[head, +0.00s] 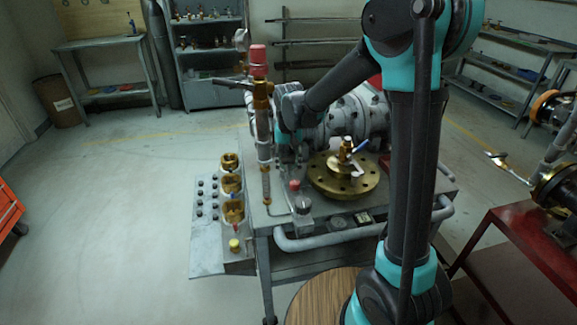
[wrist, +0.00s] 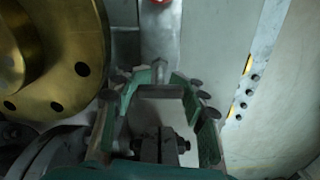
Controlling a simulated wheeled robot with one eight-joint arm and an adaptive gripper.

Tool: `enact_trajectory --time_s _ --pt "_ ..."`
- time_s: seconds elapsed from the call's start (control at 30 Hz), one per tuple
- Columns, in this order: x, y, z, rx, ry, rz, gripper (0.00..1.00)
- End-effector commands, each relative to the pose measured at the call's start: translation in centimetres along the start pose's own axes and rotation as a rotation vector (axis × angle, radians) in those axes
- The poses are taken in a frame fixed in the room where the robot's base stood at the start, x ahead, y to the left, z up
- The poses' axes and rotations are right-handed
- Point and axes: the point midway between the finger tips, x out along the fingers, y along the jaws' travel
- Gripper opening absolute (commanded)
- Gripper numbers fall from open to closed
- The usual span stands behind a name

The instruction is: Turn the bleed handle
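In the head view a small valve with a blue lever (head: 360,146) stands on top of the round brass flange (head: 343,176) on the cart. A dark lever (head: 228,82) sticks out left from the red-topped standpipe (head: 263,125). I cannot tell for certain which is the bleed handle. The brass flange (wrist: 40,55) lies left of the fingers there.
The grey valve body (head: 350,120) lies behind the flange. A small red knob (head: 295,185) stands near the cart's front. A red table (head: 525,235) stands at right.

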Motion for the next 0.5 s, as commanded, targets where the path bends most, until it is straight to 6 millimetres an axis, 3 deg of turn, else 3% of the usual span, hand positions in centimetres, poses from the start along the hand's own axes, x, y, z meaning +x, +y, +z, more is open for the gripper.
enact_trajectory --time_s 0.13,0.5 --pt "0.01 0.01 0.02 0.000 0.000 0.000 0.59" --pt "-0.40 0.01 0.03 -0.001 0.000 0.000 0.59"
